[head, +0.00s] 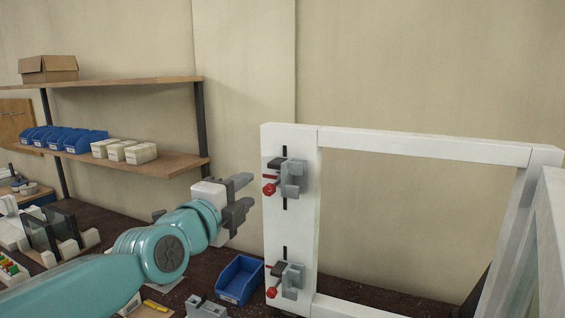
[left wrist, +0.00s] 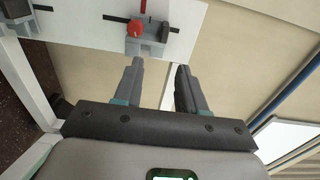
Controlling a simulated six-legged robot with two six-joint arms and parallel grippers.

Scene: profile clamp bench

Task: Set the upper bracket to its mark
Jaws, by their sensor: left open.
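The upper bracket (head: 290,178) is a grey clamp with a red knob (head: 268,190). It sits on a black slot in the white upright profile (head: 304,225). A red mark (head: 272,162) shows beside the bracket's upper part. The bracket also shows at the top of the left wrist view (left wrist: 150,46), with its red knob facing the camera. My left gripper (head: 246,192) is open and empty, just left of the upper bracket in the head view. In the left wrist view both fingers (left wrist: 159,70) point toward the bracket, apart from it. My right gripper is not in view.
A lower bracket (head: 291,280) with a red knob sits on the same upright. A blue bin (head: 240,280) stands on the dark bench below my gripper. White frame bars (head: 425,147) extend right. Shelves with blue bins (head: 85,140) and a cardboard box (head: 48,68) are at left.

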